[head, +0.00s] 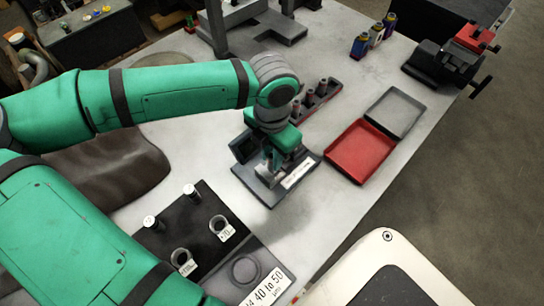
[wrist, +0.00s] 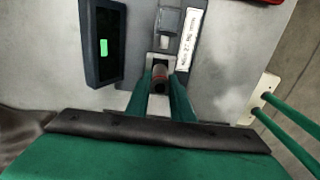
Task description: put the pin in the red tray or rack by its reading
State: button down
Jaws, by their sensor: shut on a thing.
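My gripper (head: 272,172) is over a grey measuring stand (head: 300,190) with a white label strip. In the wrist view, my gripper (wrist: 160,88) is shut on the pin (wrist: 159,74), a small dark cylinder with a reddish band, at the stand's anvil (wrist: 165,40). I cannot tell whether the pin touches it. The stand's dark display box (wrist: 96,70) shows a green patch; no figure is legible. The red tray (head: 345,170) lies empty right of the stand. A long dark-red rack (head: 331,92) behind my wrist holds several upright cylinders.
An empty grey tray (head: 416,118) adjoins the red tray. A black board (head: 205,200) in front carries two upright pins, rings and a sign reading "40 to 50". A vise (head: 445,62) and small bottles (head: 376,36) stand at the back right.

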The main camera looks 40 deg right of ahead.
jog(key=shift+r, duration=1.4)
